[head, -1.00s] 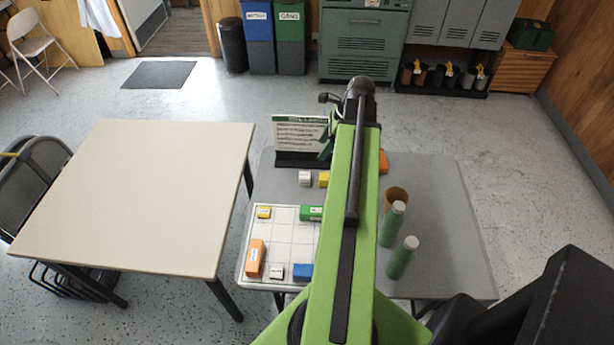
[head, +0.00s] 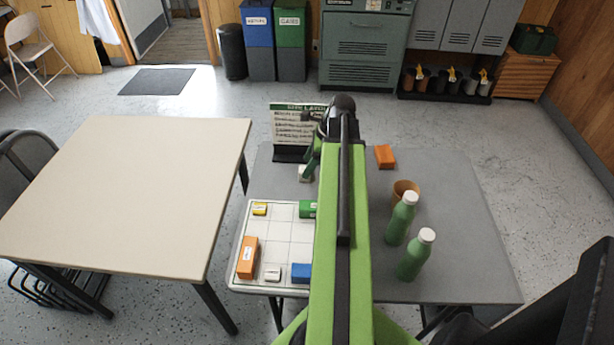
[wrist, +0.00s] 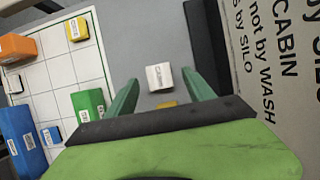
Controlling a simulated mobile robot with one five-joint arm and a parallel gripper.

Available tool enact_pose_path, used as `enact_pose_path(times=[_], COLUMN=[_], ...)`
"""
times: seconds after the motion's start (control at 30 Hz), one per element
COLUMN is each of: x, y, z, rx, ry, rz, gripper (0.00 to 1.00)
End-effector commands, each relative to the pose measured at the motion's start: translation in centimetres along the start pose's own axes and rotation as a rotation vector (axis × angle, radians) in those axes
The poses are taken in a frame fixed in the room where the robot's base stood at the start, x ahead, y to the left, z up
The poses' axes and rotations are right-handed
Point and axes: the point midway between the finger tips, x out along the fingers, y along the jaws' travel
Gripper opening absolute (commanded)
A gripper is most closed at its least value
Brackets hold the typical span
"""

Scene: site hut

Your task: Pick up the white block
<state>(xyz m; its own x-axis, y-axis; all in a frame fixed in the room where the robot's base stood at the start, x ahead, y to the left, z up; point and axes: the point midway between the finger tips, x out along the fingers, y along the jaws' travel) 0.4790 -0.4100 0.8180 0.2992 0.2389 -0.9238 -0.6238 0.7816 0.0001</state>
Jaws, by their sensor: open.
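A white block (head: 304,174) lies on the grey table, just in front of the sign stand and partly covered by my gripper. In the wrist view the white block (wrist: 159,77) has a dark label and lies between the lines of my two green fingers. My gripper (wrist: 161,80) is open and empty, and it shows from the side in the head view (head: 310,163). I cannot tell its height above the block. A second white block (head: 272,274) lies on the white grid board.
The grid board (head: 247,222) also bears yellow, orange, green and blue blocks. A yellow block (wrist: 168,104) lies close to the white block, partly hidden by my gripper. The sign (head: 297,122) stands close by. An orange block (head: 385,157), a cup (head: 405,190) and two green bottles (head: 401,220) are at right.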

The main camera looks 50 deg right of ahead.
Motion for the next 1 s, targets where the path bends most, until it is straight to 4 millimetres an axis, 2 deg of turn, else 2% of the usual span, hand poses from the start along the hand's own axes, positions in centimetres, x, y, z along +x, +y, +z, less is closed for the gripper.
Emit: enact_pose_path(times=[0.03, 0.2, 0.43, 0.9, 1.0], x=[1.6, 4.2, 4.0, 4.0, 4.0], y=[0.1, 0.1, 0.1, 0.1, 0.1], z=[-0.4, -0.4, -0.1, -0.1, -0.1], rx=[-0.001, -0.001, 0.000, 0.000, 0.000], ry=[0.000, 0.000, 0.000, 0.000, 0.000], rz=[0.000, 0.000, 0.000, 0.000, 0.000], gripper=[0.62, 0.62, 0.62, 0.02, 0.00])
